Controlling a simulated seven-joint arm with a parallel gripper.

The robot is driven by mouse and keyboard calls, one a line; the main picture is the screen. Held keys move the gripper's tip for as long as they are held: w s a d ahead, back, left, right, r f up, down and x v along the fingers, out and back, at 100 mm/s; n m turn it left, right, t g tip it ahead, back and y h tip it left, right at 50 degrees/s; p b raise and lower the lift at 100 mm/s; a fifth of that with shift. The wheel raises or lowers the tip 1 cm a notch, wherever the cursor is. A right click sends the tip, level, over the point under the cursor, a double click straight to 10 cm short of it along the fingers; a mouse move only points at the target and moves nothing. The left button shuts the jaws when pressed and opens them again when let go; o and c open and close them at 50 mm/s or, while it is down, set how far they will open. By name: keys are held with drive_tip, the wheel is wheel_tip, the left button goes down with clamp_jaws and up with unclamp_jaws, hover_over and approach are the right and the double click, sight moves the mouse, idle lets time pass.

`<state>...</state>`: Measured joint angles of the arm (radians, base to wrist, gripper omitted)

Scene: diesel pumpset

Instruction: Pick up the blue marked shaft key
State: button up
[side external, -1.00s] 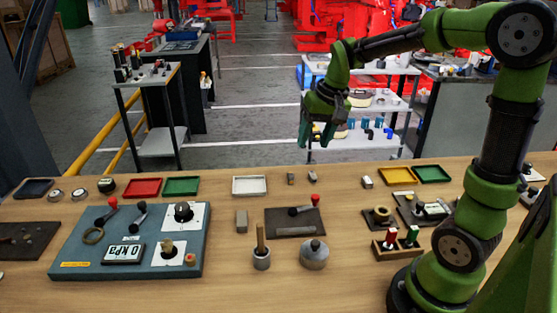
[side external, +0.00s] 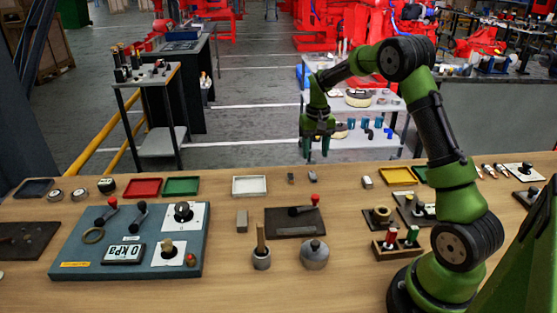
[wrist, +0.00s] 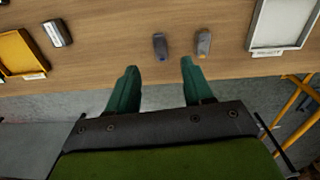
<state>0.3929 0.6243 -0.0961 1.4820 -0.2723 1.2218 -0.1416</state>
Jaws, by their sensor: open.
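The blue marked shaft key (wrist: 160,46) is a small dark grey block with a blue mark on its near end. It lies on the wooden table, and in the side view it is the right one of two small grey blocks (side external: 312,176). My gripper (wrist: 158,67) is open and empty, its two green fingers apart. In the wrist view the key shows just beyond the gap between the fingertips. In the side view my gripper (side external: 317,155) points down, above and behind the table's far edge. Nothing hides the key.
A similar grey key with an orange mark (wrist: 203,44) lies close beside it. A white tray (side external: 250,186) stands left of both in the side view. A pale block (side external: 367,182) and a yellow tray (side external: 397,176) lie to the right. A lever plate (side external: 295,223) lies in front.

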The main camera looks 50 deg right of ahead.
sight(313, 176)
wheel_tip(313, 176, down, 8)
drive_tip(key=shift+f, duration=0.25)
clamp_jaws()
idle(0.5)
